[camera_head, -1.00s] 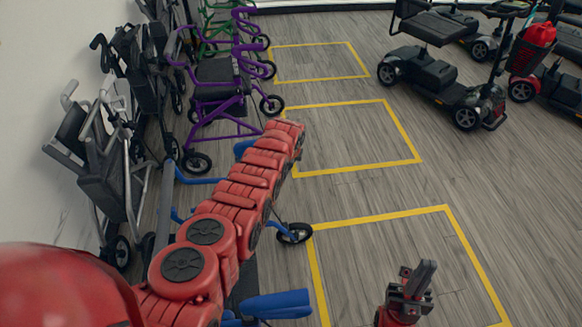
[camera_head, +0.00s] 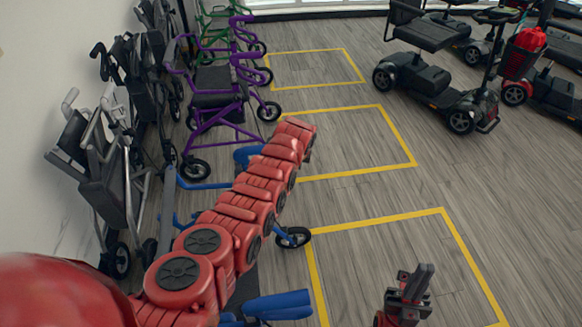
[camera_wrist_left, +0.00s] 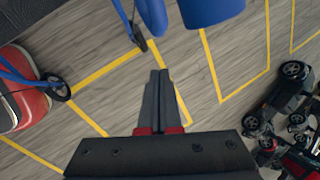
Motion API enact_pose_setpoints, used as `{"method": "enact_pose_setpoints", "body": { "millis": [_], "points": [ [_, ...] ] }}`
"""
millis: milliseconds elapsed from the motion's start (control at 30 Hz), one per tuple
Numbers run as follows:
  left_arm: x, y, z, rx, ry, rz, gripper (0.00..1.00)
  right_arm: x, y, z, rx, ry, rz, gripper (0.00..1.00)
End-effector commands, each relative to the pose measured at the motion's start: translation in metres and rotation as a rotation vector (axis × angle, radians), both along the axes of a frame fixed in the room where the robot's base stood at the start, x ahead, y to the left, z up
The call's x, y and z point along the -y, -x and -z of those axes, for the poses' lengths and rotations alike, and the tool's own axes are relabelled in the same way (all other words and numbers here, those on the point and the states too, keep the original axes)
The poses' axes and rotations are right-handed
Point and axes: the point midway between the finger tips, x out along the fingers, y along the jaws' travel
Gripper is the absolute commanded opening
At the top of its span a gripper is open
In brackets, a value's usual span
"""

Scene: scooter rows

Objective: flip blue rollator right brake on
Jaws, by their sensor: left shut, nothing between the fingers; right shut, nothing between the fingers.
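The blue rollator (camera_head: 278,306) stands at the lower middle of the head view. My red left arm lies across it and hides much of its frame. Its front wheel (camera_head: 293,237) shows beside the arm. I cannot make out the brake lever or its position. In the left wrist view, blue rollator parts (camera_wrist_left: 208,10) are at the top, beyond the fingertips and apart from them. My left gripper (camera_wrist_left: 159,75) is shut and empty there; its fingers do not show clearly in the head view. My right gripper (camera_head: 421,272) is shut and empty over the floor at the lower right.
A purple rollator (camera_head: 215,100) stands just behind the blue one, with a green one (camera_head: 222,20) beyond. Folded grey and black walkers (camera_head: 105,160) line the left wall. Mobility scooters (camera_head: 440,85) stand at the upper right. Yellow-outlined floor bays (camera_head: 380,219) between are clear.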

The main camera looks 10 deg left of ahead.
Motion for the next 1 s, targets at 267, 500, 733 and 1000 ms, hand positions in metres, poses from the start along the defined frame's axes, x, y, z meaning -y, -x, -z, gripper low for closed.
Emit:
{"method": "enact_pose_setpoints", "body": {
  "millis": [267, 500, 733, 1000],
  "points": [
    [0.003, 0.008, -0.028, 0.01, 0.005, -0.003, 0.0, 0.0, 0.0, -0.006, 0.0, 0.0, 0.0, 0.0],
    [0.006, 0.018, -0.055, 0.009, 0.007, -0.001, 0.0, 0.0, 0.0, -0.001, 0.0, 0.0, 0.0, 0.0],
    [0.006, 0.024, -0.075, 0.008, 0.003, -0.001, 0.0, 0.0, 0.0, 0.003, 0.0, 0.0, 0.0, 0.0],
    [0.007, 0.027, -0.077, 0.003, 0.003, -0.001, 0.0, 0.0, 0.0, 0.003, 0.0, 0.0, 0.0, 0.0]
  ]
}}
